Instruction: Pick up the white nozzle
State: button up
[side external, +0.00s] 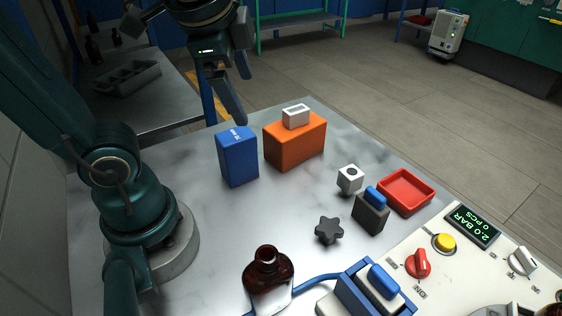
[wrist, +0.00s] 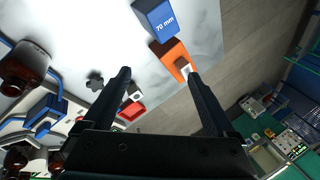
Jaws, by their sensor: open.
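Two small white pieces could be the nozzle; I cannot tell which. One is a white block with a slot in its top (side external: 296,116), resting on an orange box (side external: 283,148). In the wrist view it is partly visible by the right finger (wrist: 184,65). The other is a white cube with a dark round hole (side external: 350,180), standing on the table; it also shows in the wrist view (wrist: 136,96) beside the left finger. My gripper (side external: 241,98) is open and empty, above the table's far side, up and left of the orange box. It spans the lower wrist view (wrist: 159,73).
A blue box (side external: 238,158) stands left of the orange box. A grey block with a blue top (side external: 371,214), a red tray (side external: 406,192) and a dark star knob (side external: 328,230) lie nearer. An amber bottle (side external: 268,280) and control panel (side external: 480,262) are in front. The table's middle left is clear.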

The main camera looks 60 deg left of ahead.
jog(key=w+r+m+g+y, duration=0.1)
jog(key=w+r+m+y, duration=0.15)
jog(key=w+m, duration=0.4)
jog(key=m+y, duration=0.6)
jog(key=m, duration=0.1)
send_over(355, 177)
jog(key=shift+n+t, duration=0.25)
jog(key=shift+t, duration=0.15)
notch_tip(355, 177, down, 10)
jog(key=shift+s+d+f, duration=0.1)
jog(key=shift+d+f, duration=0.05)
jog(key=shift+f, duration=0.1)
jog(key=d+f+m, duration=0.1)
jog(key=f, duration=0.1)
jog(key=s+d+f+m+t, duration=0.1)
jog(key=d+f, duration=0.1)
jog(key=f, duration=0.1)
jog(key=s+d+f, duration=0.1)
jog(key=f, duration=0.2)
jog(key=shift+d+m+t+y, duration=0.3)
jog(key=shift+m+y, duration=0.05)
jog(key=shift+m, duration=0.05)
jog(key=shift+x, duration=2.45)
grip_shut()
